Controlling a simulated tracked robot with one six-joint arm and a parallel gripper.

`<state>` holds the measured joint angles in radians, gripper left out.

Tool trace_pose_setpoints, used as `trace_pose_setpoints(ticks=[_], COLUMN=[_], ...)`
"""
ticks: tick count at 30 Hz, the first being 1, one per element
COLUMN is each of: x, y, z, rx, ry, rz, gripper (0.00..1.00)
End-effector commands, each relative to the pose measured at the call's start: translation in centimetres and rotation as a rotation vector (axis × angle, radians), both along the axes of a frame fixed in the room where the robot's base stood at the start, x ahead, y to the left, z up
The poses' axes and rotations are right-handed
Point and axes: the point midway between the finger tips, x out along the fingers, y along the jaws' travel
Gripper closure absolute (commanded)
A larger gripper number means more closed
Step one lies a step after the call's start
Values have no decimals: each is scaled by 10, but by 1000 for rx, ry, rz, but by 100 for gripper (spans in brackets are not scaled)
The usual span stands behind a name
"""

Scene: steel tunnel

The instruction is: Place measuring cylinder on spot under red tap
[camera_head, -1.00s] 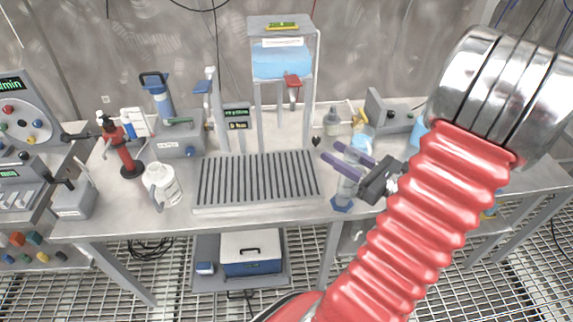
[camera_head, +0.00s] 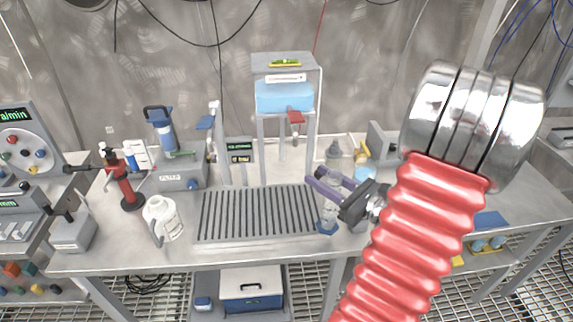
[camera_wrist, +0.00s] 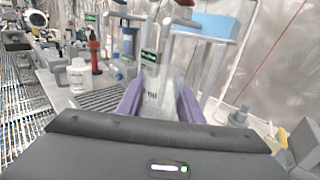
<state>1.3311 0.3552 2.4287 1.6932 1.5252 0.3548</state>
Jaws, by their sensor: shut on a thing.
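The measuring cylinder (camera_head: 328,213) is clear with a blue base and stands upright at the right edge of the slatted drain tray (camera_head: 222,239). My gripper (camera_head: 327,185) has purple fingers and is shut on its upper part. In the wrist view the cylinder (camera_wrist: 157,100) shows between the purple fingers. I cannot tell whether its base touches the surface. The red tap (camera_head: 295,117) hangs at the front right of a raised blue water tank (camera_head: 285,97), up and to the left of the cylinder. The spot under the tap cannot be made out.
A blue tap (camera_head: 205,122) stands left of the tank. A white jug (camera_head: 162,219) stands left of the tray. A yellow-topped bottle (camera_head: 363,162) and a grey bottle (camera_head: 334,152) stand behind my gripper. The slats of the tray are clear.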

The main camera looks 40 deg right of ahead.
Motion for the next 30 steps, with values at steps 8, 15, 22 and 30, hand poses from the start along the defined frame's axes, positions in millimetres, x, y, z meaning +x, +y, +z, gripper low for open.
trace_pose_setpoints(ticks=[8, 15, 22, 30], x=[40, 76, 96, 96], y=[5, 9, 10, 9], z=[0, 0, 0, 0], rx=[0, 0, 0, 0], ry=[0, -1, -1, 0], rz=[4, 3, -1, -3], gripper=[100, 100, 100, 100])
